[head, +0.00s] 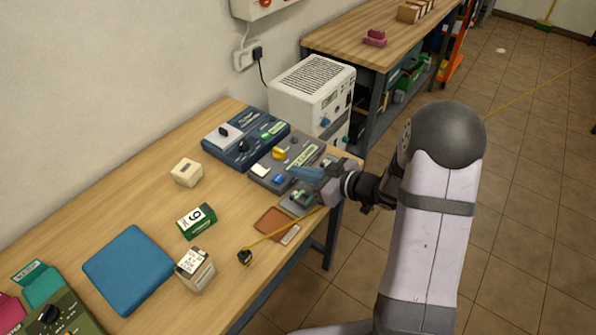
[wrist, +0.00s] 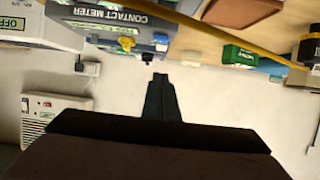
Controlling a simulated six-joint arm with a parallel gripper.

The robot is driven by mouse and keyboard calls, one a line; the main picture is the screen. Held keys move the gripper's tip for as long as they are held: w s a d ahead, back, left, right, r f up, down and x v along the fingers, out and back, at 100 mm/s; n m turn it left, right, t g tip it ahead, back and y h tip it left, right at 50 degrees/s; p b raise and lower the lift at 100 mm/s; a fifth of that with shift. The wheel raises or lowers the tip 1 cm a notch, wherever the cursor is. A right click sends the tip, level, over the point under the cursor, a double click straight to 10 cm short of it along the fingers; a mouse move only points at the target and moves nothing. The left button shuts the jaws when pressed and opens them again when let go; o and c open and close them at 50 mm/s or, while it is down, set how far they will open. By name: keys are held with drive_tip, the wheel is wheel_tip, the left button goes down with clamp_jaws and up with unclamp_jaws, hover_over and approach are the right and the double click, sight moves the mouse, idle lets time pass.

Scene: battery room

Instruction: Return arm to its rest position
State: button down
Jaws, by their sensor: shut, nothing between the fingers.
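My arm reaches in from the right in the head view. My gripper (head: 300,172) is over the right end of the wooden bench, above the grey device with a yellow knob (head: 278,155). In the wrist view my gripper (wrist: 160,78) shows its dark fingers together with nothing between them. The grey device (wrist: 112,22), labelled CONTACT METER, shows beyond the fingertips. Part of it is hidden by the gripper in the head view. I cannot tell the exact gap between the fingers and the device.
A yellow cord (head: 285,229) runs from a black piece (head: 244,257) past my arm. A blue device (head: 245,136), white power unit (head: 310,92), brown pad (head: 272,222), green box (head: 196,221), cream blocks and blue mat (head: 128,268) surround the area. Open floor lies right.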

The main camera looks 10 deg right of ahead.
drive_tip(key=s+d+m+g+h+p, duration=0.1)
drive_tip(key=s+d+m+h, duration=0.15)
drive_tip(key=d+h, duration=0.25)
drive_tip(key=s+d+m+g+h, duration=0.1)
drive_tip(key=s+d+m+h, duration=0.15)
drive_tip(key=d+h, duration=0.25)
drive_tip(key=s+a+m+g, duration=0.2)
drive_tip(key=s+g, duration=0.2)
drive_tip(key=s, duration=0.6)
drive_tip(key=s+a+m+g+p, duration=0.1)
drive_tip(key=s+a+m+g, duration=0.1)
drive_tip(key=s, duration=0.9)
drive_tip(key=shift+a+g, duration=0.3)
drive_tip(key=shift+g, duration=0.6)
